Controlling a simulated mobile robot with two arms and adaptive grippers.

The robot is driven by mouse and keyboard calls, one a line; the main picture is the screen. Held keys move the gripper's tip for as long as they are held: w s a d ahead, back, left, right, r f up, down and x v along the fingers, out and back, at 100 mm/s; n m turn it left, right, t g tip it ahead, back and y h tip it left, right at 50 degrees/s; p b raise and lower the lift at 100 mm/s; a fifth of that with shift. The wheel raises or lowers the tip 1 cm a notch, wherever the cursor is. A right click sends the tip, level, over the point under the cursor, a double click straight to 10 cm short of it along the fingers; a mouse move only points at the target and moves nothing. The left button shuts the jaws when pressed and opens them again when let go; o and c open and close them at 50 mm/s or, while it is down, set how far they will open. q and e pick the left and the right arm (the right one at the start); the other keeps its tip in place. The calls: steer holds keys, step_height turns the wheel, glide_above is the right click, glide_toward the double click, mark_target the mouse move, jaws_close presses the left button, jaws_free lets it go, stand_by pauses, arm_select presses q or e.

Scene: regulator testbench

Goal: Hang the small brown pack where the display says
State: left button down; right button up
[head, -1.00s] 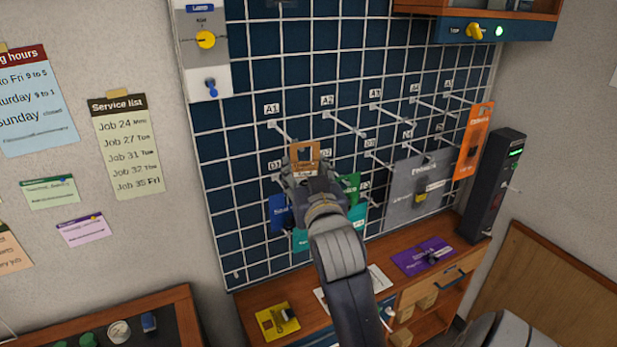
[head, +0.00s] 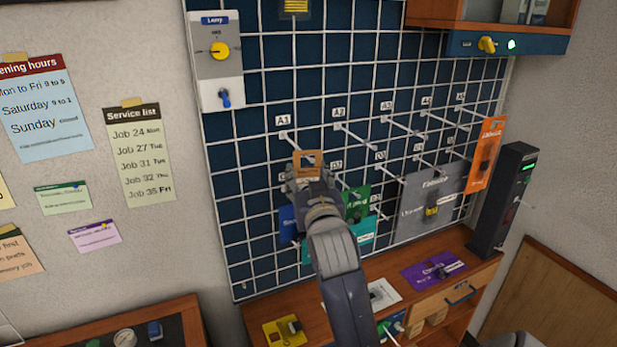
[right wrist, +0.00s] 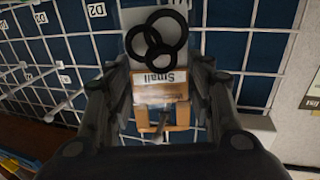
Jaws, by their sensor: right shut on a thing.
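My right gripper (head: 312,187) is shut on the small brown pack (head: 307,160) in front of the pegboard grid. The pack's brown top with its hang opening stands above the fingers, a little below and right of the A1 label (head: 283,120). In the right wrist view the pack (right wrist: 161,88) sits between the fingers (right wrist: 160,100), upside down, with a "Small" label and black rings. Whether a hook passes through its opening is unclear. A dark unit with a small green display (head: 528,166) stands at the right; its text is too small to read. My left gripper is not visible.
Hooks labelled A1 to A5 run across the grid, with a lower row partly hidden. Blue (head: 288,226), green (head: 358,203), grey (head: 430,203) and orange (head: 487,152) packs hang nearby. A purple pack (head: 432,271) and yellow pack (head: 284,331) lie on the bench.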

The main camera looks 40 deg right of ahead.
mark_target(307, 151)
stand_by(0.4)
steer(key=o, duration=1)
step_height(307, 151, up, 10)
steer(key=shift+f, duration=0.1)
